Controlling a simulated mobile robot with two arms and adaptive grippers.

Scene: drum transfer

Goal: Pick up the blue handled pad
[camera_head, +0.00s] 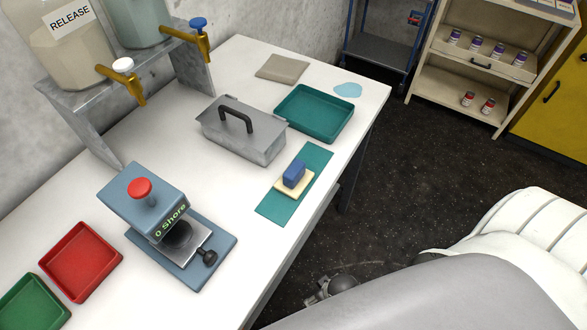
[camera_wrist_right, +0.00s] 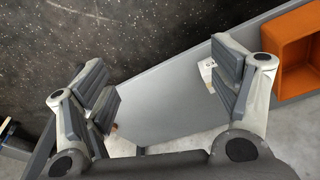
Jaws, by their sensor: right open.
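The blue handled pad has a blue block handle (camera_head: 294,174) on a flat cream pad (camera_head: 291,188). It lies on a teal mat (camera_head: 276,208) near the right edge of the white table in the head view. A dark grey gripper part (camera_head: 335,288) shows low in the head view, off the table edge and apart from the pad; its fingers are hard to make out there. In the right wrist view my right gripper (camera_wrist_right: 165,88) is open, with nothing between its fingers. I cannot make out the pad in that view. My left gripper is not in view.
A grey lidded metal box (camera_head: 261,149) and a teal tray (camera_head: 316,134) stand behind the mat. A blue press (camera_head: 135,197), red tray (camera_head: 82,289) and green tray (camera_head: 12,317) are to the left. An orange bin (camera_wrist_right: 281,28) shows in the wrist view.

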